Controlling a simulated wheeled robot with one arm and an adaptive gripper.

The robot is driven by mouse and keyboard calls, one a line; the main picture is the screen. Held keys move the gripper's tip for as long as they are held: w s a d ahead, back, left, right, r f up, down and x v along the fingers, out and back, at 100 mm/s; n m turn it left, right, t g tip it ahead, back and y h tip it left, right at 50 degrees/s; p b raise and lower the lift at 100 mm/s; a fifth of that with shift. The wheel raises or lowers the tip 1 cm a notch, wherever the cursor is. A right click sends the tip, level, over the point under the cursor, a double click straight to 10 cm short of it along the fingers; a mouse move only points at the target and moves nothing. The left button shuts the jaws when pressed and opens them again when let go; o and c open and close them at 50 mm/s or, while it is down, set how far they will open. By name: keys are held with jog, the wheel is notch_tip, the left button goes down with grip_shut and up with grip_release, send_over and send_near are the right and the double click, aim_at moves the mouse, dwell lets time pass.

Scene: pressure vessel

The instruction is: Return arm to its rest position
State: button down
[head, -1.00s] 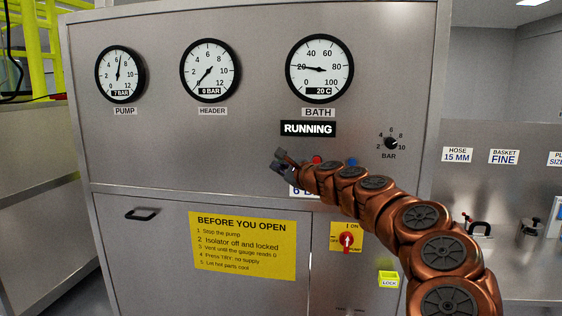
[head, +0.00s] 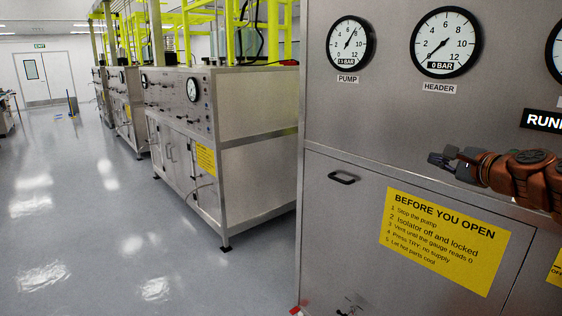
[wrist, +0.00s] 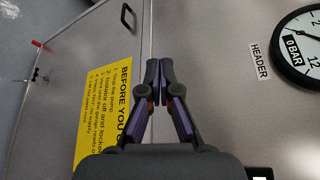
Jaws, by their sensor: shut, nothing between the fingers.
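My gripper (head: 446,160) is at the right of the head view, at the end of my copper-coloured arm. It points left in front of the grey metal panel, below the HEADER gauge (head: 445,42). In the wrist view the two fingers of my gripper (wrist: 159,66) come together at the tips with nothing between them. The tips appear in front of the panel, next to the yellow BEFORE YOU OPEN sign (wrist: 104,112). I cannot tell the gap to the panel. Most of my arm is out of the picture.
The PUMP gauge (head: 350,43) and a black door handle (head: 344,178) are on the panel. The RUNNING sign (head: 541,120) is cut off at the right edge. Another grey cabinet (head: 250,165) stands to the left. The grey floor (head: 90,220) at left is clear.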

jog(key=s+a+f+n+g+y, duration=0.2)
jog(key=a+n, duration=0.2)
jog(key=a, duration=0.4)
jog(key=s+a+f+n+g+y, duration=0.1)
jog(key=a+f+n+g, duration=0.15)
jog(key=a, duration=0.55)
jog(key=s+a+f+n+g, duration=0.4)
jog(key=s+a+f+n, duration=0.3)
jog(key=a, duration=0.3)
jog(key=s+a+f+n+g+h, duration=0.1)
jog(key=s+a+f+n+g, duration=0.1)
jog(key=s+f, duration=0.4)
jog(key=s+a+f+n+g+h, duration=0.1)
jog(key=s+a+f+n+g, duration=0.15)
jog(key=s, duration=0.45)
jog(key=s+d+f+n+g+h, duration=0.1)
jog(key=s+d+f+g, duration=0.1)
jog(key=s, duration=0.6)
jog(key=s+d+f+n+g+h, duration=0.1)
jog(key=s+d+f+g+h, duration=0.1)
jog(key=s+d+f, duration=0.2)
jog(key=s+f, duration=0.2)
jog(key=s, duration=0.2)
jog(key=shift+s+f+n, duration=0.2)
jog(key=shift+n, duration=0.1)
